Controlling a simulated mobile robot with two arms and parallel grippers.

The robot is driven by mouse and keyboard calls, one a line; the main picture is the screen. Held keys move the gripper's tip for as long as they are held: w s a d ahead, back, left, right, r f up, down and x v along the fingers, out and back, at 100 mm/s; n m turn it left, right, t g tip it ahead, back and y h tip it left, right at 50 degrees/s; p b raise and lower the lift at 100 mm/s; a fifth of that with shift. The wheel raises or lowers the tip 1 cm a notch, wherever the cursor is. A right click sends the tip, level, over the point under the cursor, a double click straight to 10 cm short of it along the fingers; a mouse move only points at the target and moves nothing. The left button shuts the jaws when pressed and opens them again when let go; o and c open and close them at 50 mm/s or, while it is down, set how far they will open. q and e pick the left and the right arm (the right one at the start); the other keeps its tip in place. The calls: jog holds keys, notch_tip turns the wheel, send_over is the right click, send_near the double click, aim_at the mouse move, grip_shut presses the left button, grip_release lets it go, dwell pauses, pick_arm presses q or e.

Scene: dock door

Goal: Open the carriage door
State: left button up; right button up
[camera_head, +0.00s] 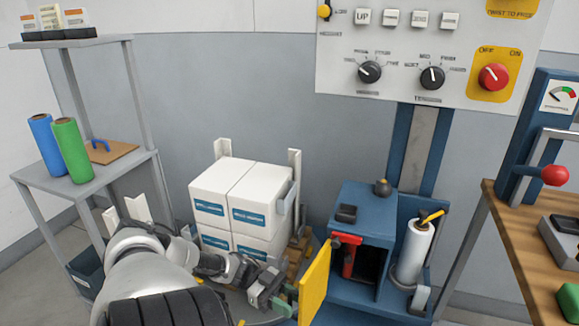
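The blue carriage (366,213) stands at the foot of the blue column, right of centre. Its yellow door (315,286) stands swung out toward me on the left, and a dark opening (369,268) shows in the carriage. A red part (349,256) sits at the opening's left edge. My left gripper (283,300) is low in the picture, just left of the yellow door. A green part shows between it and the door. I cannot tell whether it touches the door or how far its fingers are apart. My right gripper is not in view.
White boxes (241,195) are stacked behind my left arm. A white film roll (413,252) stands right of the opening. A control panel (420,50) hangs above. A wooden bench (520,245) is at right, and a grey shelf (90,185) with blue and green rolls at left.

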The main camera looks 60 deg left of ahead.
pick_arm(q)
jog(key=b+v, duration=0.2)
jog(key=v, duration=0.8)
jog(key=shift+a, duration=0.35)
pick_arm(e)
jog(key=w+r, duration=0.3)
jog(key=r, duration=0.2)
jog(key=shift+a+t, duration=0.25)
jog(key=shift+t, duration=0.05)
pick_arm(q)
jog(key=shift+s, duration=0.15)
